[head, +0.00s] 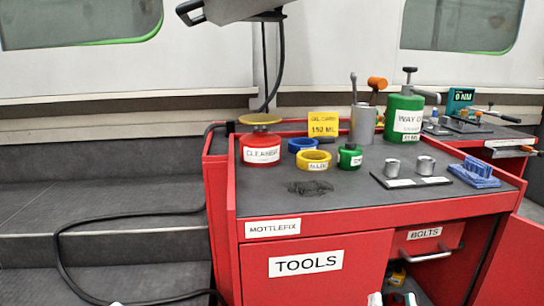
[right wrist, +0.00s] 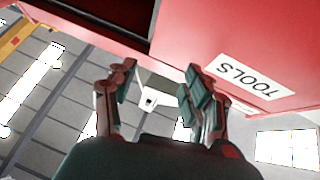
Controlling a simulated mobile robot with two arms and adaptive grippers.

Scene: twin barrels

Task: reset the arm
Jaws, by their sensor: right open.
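My right gripper (head: 393,299) shows only by its fingertips at the bottom edge of the head view, in front of the red tool cart's open lower bay. In the right wrist view its fingers (right wrist: 158,82) are spread apart with nothing between them. The red cart front with the TOOLS label (right wrist: 245,75) is above and to the right of them. Of my left gripper, only a small pale tip (head: 116,303) seems to show at the bottom edge, too little to judge its jaws.
The red cart (head: 340,220) carries a red CLEANER tin (head: 261,150), yellow tape (head: 313,160), blue tape (head: 302,145), a small green pot (head: 350,157), a green WAY OIL can (head: 403,118), metal cylinders and a blue block (head: 475,172). A black cable (head: 60,262) lies over grey steps at left.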

